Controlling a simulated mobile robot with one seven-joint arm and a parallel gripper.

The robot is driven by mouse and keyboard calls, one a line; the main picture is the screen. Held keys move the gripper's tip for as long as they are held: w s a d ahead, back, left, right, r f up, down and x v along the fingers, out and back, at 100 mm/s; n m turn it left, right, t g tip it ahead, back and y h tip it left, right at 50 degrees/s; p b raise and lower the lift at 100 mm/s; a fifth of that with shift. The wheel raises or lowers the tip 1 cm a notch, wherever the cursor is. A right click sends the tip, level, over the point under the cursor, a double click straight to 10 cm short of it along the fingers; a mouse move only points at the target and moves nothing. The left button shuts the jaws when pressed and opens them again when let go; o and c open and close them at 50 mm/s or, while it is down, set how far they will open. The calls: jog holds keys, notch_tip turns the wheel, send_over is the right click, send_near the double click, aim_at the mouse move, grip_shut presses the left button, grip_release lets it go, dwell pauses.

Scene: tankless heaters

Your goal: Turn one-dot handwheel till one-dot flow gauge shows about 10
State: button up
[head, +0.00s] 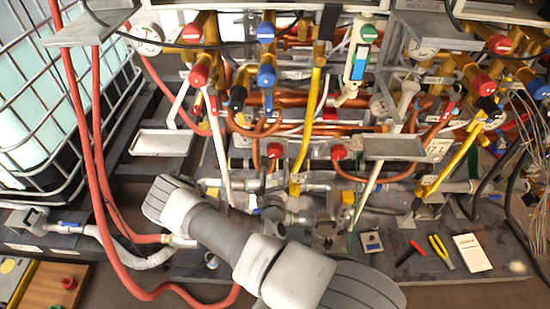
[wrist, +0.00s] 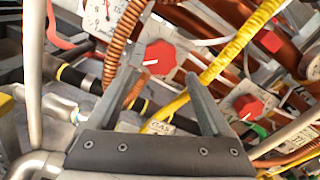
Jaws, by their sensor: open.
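In the wrist view a red handwheel (wrist: 160,57) with a pale line on its face shows between my fingers. My gripper (wrist: 167,66) is open around this view of it; whether it touches the wheel I cannot tell. A second red handwheel (wrist: 248,105) sits lower right, outside the fingers. A white gauge (wrist: 103,16) is cut off at the top left, its needle reading not legible. In the head view two red handwheels (head: 275,150) and (head: 338,152) show on the pipework; my gripper (head: 325,232) is below them. Dot marks are too small to tell.
Copper, yellow (head: 310,120) and grey pipes crowd the rack. Red hoses (head: 85,150) and a caged tank (head: 50,100) stand at the left. Pliers (head: 441,250), a screwdriver (head: 410,252) and a white notepad (head: 472,252) lie on the board at the right.

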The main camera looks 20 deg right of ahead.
jog(key=v, duration=1)
jog(key=shift+s+p, duration=0.3)
jog(key=shift+s, duration=0.05)
jog(key=shift+a, duration=0.1)
jog(key=s+d+r+m+g+h+p, duration=0.1)
jog(key=s+d+r+m+g+h, duration=0.15)
jog(key=r+m+g, duration=0.5)
jog(key=s+d+r+m+g+h, duration=0.2)
jog(key=r+m+g+h, duration=0.15)
jog(key=r+m, duration=0.55)
jog(key=s+d+r+m+g+h+p, duration=0.1)
jog(key=s+d+r+m+g+h, duration=0.15)
jog(key=r+m+g, duration=0.6)
jog(key=s+a+r+m+t+y+p, duration=0.1)
jog(key=s+a+r+m+t+y, duration=0.3)
jog(key=r, duration=0.6)
jog(key=s+a+r+m+t+y+p, duration=0.1)
jog(key=s+a+r+m+t+y, duration=0.3)
jog(key=r+y, duration=0.7)
jog(key=s+a+m, duration=0.2)
jog(key=a+m, duration=0.1)
jog(key=a, duration=0.1)
jog(key=shift+s, duration=0.4)
jog(key=shift+a+r+t+y, duration=0.1)
jog(key=shift+t+y, duration=0.15)
dwell(0.9)
